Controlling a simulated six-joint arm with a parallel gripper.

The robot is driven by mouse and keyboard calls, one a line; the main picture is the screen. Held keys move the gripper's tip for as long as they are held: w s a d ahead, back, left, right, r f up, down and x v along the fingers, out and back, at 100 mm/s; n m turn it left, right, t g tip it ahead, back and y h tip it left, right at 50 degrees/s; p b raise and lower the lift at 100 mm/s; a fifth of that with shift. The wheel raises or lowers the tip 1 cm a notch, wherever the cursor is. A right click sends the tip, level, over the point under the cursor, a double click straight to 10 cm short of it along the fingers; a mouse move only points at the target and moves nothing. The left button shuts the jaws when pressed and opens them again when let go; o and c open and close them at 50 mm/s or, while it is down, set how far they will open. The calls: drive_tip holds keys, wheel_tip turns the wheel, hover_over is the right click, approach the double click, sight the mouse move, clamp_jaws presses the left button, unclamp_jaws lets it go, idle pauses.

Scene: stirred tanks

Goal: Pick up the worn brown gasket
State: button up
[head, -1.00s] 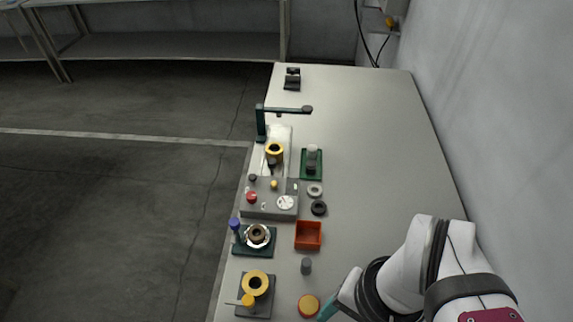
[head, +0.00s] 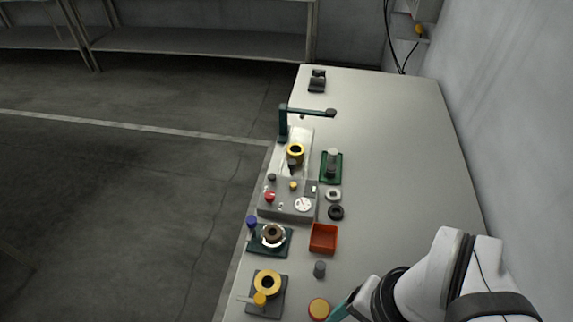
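A brown ring (head: 272,233), which looks like the worn gasket, sits in a silver flange (head: 265,243) on a dark green base (head: 284,250) at the bench's left edge. It is small in this view, so its wear cannot be made out. My white arm comes in from the lower right. Its teal end part (head: 340,312) is at the bottom edge, right beside a yellow-topped round piece (head: 319,309) and well apart from the brown ring. The fingertips are not clearly visible, so I cannot tell whether my gripper is open or shut.
A blue-topped post (head: 251,221) stands close left of the flange. A red-orange tray (head: 323,239) is to its right, with a grey cylinder (head: 319,269) below. A grey ring (head: 333,194) and a black ring (head: 336,212) lie beside the control box (head: 288,207). The bench's right side is clear.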

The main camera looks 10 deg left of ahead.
drive_tip(key=shift+o, duration=0.9)
